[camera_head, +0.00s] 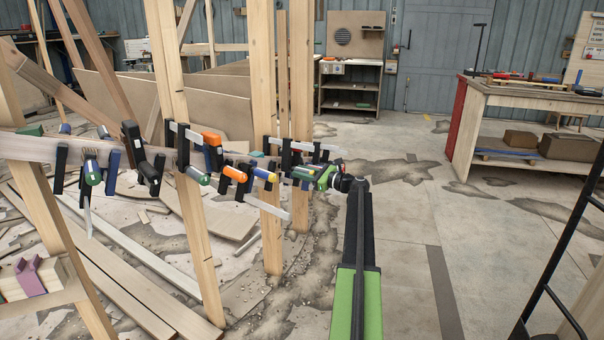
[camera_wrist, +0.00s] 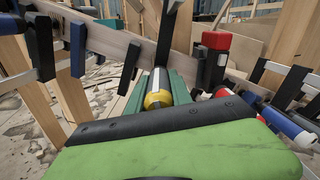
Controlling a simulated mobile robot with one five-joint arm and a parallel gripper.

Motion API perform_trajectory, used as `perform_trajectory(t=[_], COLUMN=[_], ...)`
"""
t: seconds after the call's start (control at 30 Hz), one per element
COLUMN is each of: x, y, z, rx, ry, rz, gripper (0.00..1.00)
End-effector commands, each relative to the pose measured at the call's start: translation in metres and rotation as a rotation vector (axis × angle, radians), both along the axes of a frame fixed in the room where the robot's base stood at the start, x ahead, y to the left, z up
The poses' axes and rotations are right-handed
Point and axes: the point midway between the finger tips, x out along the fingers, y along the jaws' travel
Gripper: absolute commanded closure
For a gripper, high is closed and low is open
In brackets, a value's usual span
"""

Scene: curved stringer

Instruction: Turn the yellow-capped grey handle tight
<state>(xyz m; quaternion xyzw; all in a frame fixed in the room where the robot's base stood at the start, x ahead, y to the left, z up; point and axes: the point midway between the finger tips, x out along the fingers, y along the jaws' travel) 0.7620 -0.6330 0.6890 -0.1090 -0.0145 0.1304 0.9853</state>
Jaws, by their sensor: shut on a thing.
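The yellow-capped grey handle (camera_wrist: 158,99) is in the middle of the wrist view, its yellow cap towards me and its grey part beyond. My gripper (camera_wrist: 159,87) is shut on it, with one green finger on each side. The handle belongs to a dark clamp on a curved wooden stringer (camera_wrist: 117,35). In the head view, my gripper (camera_head: 322,178) is at the right end of the row of clamps, and I cannot make out the held handle clearly there.
A red-ended clamp (camera_wrist: 216,41) stands close to the right of my gripper, with blue and red handles (camera_wrist: 285,125) below. Several clamps with orange (camera_head: 235,174) and other coloured handles line the stringer. Upright posts (camera_head: 264,120) stand close by. Floor to the right is open before a workbench (camera_head: 520,98).

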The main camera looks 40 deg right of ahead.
Motion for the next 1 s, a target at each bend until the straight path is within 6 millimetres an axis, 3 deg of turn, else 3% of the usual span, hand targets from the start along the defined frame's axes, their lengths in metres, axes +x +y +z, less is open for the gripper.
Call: perform_trajectory(t=[0.4,1.0], x=[-0.0004,-0.0007], y=[-0.0002,-0.0001], z=[-0.0003,-0.0002], rx=[0.196,0.229], ry=[0.053,0.062], rz=[-0.002,-0.002], gripper=[1.0,1.0])
